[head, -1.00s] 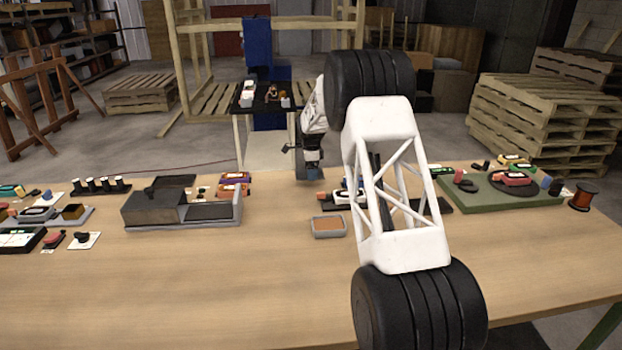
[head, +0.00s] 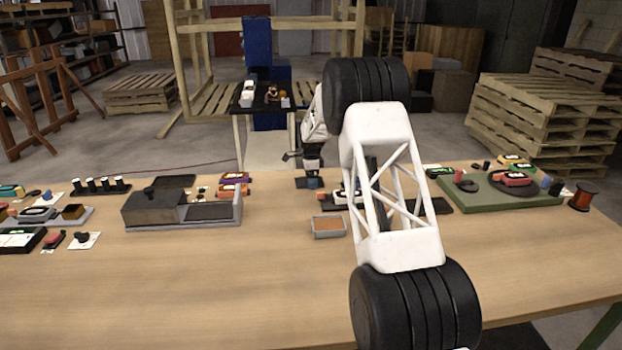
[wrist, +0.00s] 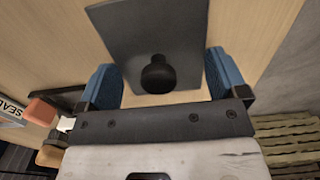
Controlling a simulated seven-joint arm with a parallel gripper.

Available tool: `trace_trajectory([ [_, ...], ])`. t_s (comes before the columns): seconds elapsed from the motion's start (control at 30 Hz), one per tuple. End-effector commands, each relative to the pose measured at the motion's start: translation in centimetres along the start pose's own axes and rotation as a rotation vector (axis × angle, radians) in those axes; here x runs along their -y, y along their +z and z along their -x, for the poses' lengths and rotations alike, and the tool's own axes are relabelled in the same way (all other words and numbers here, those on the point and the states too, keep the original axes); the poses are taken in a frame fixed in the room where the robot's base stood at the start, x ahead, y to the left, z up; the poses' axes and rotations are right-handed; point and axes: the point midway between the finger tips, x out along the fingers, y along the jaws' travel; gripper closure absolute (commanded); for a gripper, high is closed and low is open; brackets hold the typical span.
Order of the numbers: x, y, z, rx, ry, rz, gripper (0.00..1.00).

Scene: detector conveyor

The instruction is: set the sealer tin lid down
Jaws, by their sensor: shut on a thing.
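The sealer tin lid (wrist: 150,35) is a flat dark grey plate with a round black knob in the wrist view. In the head view my gripper (head: 313,183) is low over the far edge of the table, left of my white lattice arm link. The lid (head: 301,183) shows there as a small dark plate beside the blue fingertip. I cannot tell whether it touches the table.
A shallow grey tray (head: 328,236) with a brown inside lies just in front. A grey box machine (head: 155,209) stands to the left, a green board (head: 480,201) to the right. The front of the wooden table (head: 200,290) is clear.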

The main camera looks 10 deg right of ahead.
Motion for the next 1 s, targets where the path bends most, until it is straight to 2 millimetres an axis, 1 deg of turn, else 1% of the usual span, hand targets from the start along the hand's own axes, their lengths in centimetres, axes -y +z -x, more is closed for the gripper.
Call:
trace_trajectory([
  [0.1,0.0,0.0,-0.2,0.000,0.000,0.000,0.32],
  [0.13,0.0,0.0,-0.2,0.000,0.000,0.000,0.05],
  [0.17,0.0,0.0,-0.2,0.000,0.000,0.000,0.01],
  [0.43,0.0,0.0,-0.2,0.000,0.000,0.000,0.00],
  [0.57,0.0,0.0,0.2,0.000,-0.001,0.000,0.00],
  [0.67,0.0,0.0,0.9,0.000,-0.002,0.000,0.00],
  [0.87,0.0,0.0,3.0,0.000,-0.001,0.000,0.00],
  [1.0,0.0,0.0,5.3,0.000,-0.002,0.000,0.00],
])
